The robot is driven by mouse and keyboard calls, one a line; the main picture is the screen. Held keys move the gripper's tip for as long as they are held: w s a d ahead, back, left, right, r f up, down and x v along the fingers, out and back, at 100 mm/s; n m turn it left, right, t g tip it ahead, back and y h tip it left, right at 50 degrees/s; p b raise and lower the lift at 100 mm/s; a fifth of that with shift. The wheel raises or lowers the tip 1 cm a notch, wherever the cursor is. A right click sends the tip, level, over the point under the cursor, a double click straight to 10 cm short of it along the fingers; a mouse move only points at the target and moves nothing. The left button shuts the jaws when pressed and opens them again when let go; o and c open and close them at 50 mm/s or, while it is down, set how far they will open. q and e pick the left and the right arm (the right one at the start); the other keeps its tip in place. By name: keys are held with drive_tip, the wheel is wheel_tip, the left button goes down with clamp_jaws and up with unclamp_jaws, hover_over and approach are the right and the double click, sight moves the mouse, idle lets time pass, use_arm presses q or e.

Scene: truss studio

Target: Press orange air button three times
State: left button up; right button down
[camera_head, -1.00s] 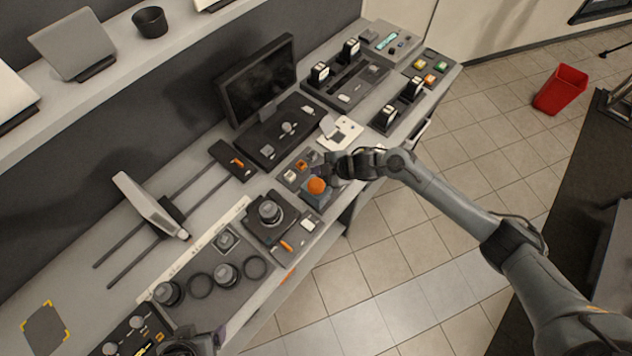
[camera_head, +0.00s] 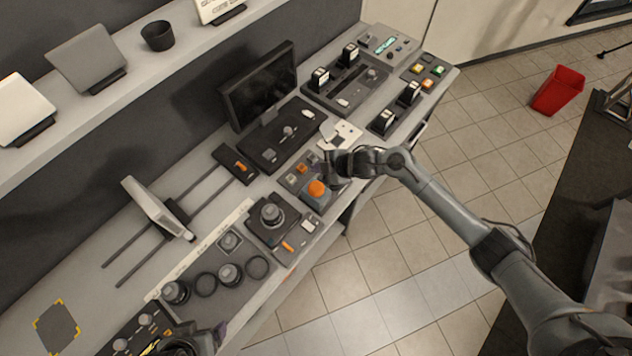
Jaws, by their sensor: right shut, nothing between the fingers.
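The orange air button (camera_head: 317,188) is a round dome on a blue-grey box near the front edge of the bench, in the middle of the head view. My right gripper (camera_head: 328,170) is shut and empty, just above and beside the dome at its upper right. I cannot tell whether the fingertips touch the button. My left gripper (camera_head: 190,343) shows only in part at the bottom edge, over the near end of the bench; its fingers cannot be made out.
A black monitor (camera_head: 260,86) stands behind the button. Black switch blocks (camera_head: 384,121) stand farther right. A red bin (camera_head: 558,90) stands on the tiled floor.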

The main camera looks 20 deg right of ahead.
idle(0.4)
drive_tip(key=b, duration=0.7)
hover_over(318, 188)
wheel_tip(318, 188, down, 7)
drive_tip(key=shift+d, duration=0.1)
drive_tip(key=shift+w+f+b, duration=0.1)
drive_tip(key=shift+f+b, duration=0.35)
drive_tip(key=shift+f, duration=0.4)
idle(0.5)
idle(0.6)
drive_tip(key=shift+f, duration=0.15)
